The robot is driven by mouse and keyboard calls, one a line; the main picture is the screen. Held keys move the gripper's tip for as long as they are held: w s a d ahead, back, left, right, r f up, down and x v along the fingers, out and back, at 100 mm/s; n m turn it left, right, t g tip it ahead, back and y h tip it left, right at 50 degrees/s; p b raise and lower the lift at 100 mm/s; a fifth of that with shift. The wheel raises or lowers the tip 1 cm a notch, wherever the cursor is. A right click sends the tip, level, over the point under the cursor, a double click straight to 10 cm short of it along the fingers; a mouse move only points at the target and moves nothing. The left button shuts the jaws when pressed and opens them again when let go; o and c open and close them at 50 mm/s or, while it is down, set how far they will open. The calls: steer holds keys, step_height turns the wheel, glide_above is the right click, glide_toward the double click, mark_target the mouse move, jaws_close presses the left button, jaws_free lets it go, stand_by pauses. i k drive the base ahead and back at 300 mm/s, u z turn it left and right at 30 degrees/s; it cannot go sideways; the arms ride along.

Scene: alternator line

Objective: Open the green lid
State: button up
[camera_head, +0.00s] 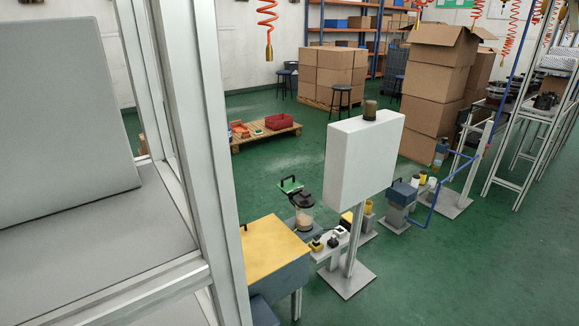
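A small green lid (291,186) with a dark handle shows near the middle of the head view. It sits at the back left of a clear cylindrical container (304,214) with a dark rim and pale contents. The lid looks tilted; it is too small to tell whether it is open or closed, or exactly what it covers. My gripper is not in view.
A yellow-topped bench (272,250) stands in front of the lid. A white panel (360,165) on a post rises to the right. Metal framing (205,140) fills the left. A pallet (265,134) with a red crate lies behind; green floor is open at right.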

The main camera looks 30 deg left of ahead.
mark_target(291, 185)
steer(key=u, duration=0.3)
steer(key=i, duration=1.3)
steer(key=u, duration=0.6)
steer(key=i, duration=1.15)
steer(key=u, duration=0.25)
